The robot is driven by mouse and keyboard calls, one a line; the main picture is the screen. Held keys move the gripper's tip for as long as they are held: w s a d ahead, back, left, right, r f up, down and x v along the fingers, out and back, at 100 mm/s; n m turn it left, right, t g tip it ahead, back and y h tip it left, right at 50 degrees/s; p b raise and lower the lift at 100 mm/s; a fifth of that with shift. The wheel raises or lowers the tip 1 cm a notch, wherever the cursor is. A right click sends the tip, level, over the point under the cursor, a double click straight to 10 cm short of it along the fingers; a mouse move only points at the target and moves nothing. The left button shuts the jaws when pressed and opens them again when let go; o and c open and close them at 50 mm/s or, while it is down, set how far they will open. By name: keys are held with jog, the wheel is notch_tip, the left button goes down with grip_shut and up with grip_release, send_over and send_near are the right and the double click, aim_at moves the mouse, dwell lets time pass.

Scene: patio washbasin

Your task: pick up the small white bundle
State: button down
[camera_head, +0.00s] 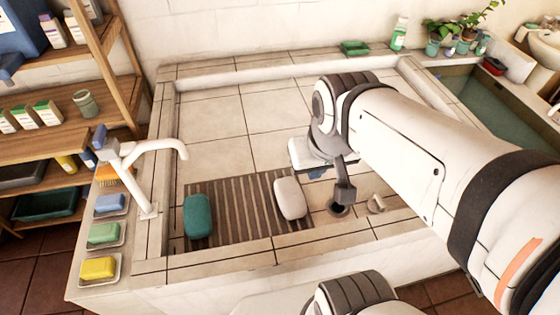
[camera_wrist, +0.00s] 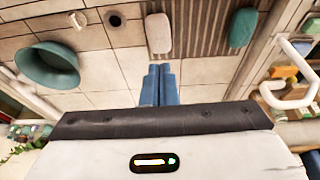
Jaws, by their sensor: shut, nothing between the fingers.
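The small white bundle (camera_head: 290,198), a rounded pale block, lies on the right end of the brown slatted mat (camera_head: 237,237) in the shallow tiled basin. It also shows in the wrist view (camera_wrist: 158,33), beyond my fingertips. My gripper (camera_head: 317,174) is above the basin, behind and to the right of the bundle in the head view, apart from it. In the wrist view its blue fingers (camera_wrist: 160,68) are together and empty. My arm hides part of the basin floor in the head view.
A teal bundle (camera_head: 198,215) lies at the mat's left end. A drain hole (camera_head: 338,209) and a small pale object (camera_head: 376,204) are right of the mat. A white tap (camera_head: 148,180) rises at the left. A green bowl (camera_wrist: 47,67) stands in the wrist view. Tiles behind the mat are clear.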

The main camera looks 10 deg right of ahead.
aim_at(291, 194)
jog(key=c, duration=2.2)
grip_release()
